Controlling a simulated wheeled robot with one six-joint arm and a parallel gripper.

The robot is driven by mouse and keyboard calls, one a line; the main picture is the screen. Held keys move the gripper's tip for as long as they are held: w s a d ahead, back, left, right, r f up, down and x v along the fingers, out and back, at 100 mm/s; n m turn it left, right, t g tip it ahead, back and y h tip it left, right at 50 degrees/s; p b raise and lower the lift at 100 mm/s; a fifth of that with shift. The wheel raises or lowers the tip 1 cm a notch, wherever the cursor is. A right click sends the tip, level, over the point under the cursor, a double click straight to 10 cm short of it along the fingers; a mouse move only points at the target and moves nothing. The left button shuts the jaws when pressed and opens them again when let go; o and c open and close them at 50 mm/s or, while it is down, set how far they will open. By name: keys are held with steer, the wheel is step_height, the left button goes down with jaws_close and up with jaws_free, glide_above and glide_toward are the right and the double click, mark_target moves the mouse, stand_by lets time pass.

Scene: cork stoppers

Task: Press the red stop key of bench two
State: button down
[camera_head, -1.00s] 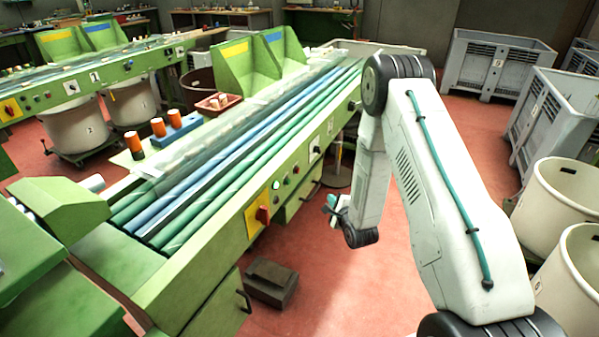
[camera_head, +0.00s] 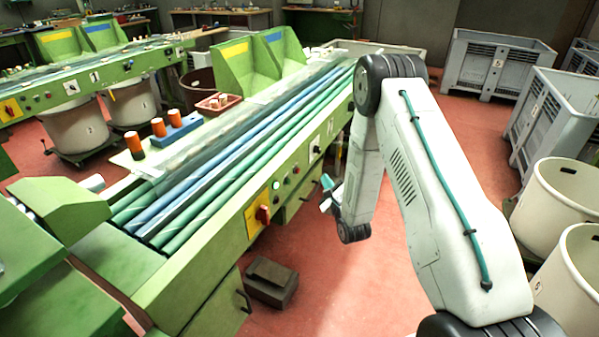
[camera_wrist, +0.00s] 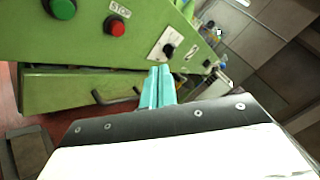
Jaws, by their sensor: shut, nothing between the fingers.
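The red stop key (camera_wrist: 117,28) is a round red button on the green front panel of the near bench, below a STOP label (camera_wrist: 119,9) in the wrist view. It shows small in the head view (camera_head: 297,169). My gripper (camera_wrist: 159,71) has teal fingers, shut and empty, below and right of the key in the wrist view and apart from it. In the head view the gripper (camera_head: 327,192) hangs beside the bench front, partly hidden by my arm. A green button (camera_wrist: 63,8) sits left of the red key.
A black knob on a white plate (camera_wrist: 165,47) lies right of the key. A yellow plate with a red switch (camera_head: 257,215) is on the same bench front. Drawer handles (camera_wrist: 110,98) stick out below. A dark box (camera_head: 271,282) stands on the red floor.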

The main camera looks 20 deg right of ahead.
steer(key=w+a, duration=0.4)
steer(key=shift+w+a, duration=0.4)
stand_by(1.9)
steer(key=shift+w+a, duration=0.3)
steer(key=shift+w+a, duration=0.3)
stand_by(0.8)
steer(key=shift+s+d, duration=0.6)
steer(key=shift+s+d, duration=0.1)
steer(key=shift+s+d, duration=1.65)
steer(key=shift+s, duration=0.05)
